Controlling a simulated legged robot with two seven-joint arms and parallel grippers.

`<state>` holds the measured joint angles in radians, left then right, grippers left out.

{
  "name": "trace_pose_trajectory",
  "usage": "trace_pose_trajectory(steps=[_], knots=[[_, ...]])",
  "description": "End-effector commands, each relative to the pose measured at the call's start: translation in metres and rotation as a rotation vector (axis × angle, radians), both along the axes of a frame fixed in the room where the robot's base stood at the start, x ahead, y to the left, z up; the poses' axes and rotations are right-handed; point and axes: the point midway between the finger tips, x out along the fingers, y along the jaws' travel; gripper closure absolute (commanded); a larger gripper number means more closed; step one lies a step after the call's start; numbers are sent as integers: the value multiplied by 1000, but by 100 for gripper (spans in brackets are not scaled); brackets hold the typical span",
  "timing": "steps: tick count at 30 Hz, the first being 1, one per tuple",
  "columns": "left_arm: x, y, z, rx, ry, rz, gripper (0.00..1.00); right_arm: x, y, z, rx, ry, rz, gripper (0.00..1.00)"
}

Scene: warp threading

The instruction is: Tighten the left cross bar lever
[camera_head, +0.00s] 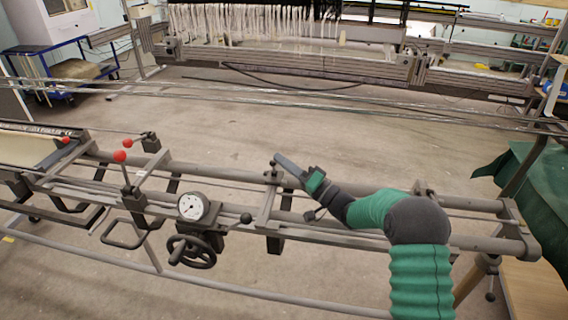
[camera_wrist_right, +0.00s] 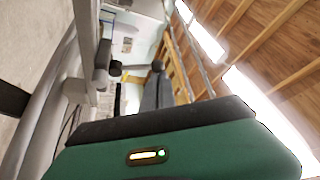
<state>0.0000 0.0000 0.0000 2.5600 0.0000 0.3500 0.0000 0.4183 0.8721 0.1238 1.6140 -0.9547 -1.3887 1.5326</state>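My right gripper (camera_head: 283,161) reaches in on a green and grey arm from the lower right. Its grey tip is close to the top of a cross bar (camera_head: 266,206) on the metal frame; I cannot tell if they touch. A black knob (camera_head: 246,218) on a rod sits low at that cross bar's left. Farther left, levers with red balls (camera_head: 120,156) stand by another cross bar (camera_head: 152,166); which lever the task means is unclear. The right wrist view shows the green gripper body (camera_wrist_right: 180,152) and dark knobs (camera_wrist_right: 115,68) beyond it. My left gripper is out of view.
A round dial (camera_head: 193,206) and a black handwheel (camera_head: 191,251) sit on the frame left of my right gripper. Long rails (camera_head: 225,174) run across below the gripper. A loom with white threads (camera_head: 250,22) stands behind, with open floor between.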

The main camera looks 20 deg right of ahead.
Motion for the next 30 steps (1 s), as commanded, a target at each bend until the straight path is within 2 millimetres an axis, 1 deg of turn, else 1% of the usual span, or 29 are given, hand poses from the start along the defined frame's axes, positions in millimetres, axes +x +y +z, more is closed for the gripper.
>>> trace_pose_trajectory(steps=[1, 4, 12, 30], knots=[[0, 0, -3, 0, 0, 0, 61, -1, 1, -3, -15, -25, 0, 100], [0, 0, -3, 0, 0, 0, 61, -5, 3, -2, -38, -66, 0, 100], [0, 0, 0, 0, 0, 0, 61, -10, 6, -3, -36, -63, 0, 100], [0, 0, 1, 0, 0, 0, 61, -10, 6, -2, -36, -62, 0, 100]])
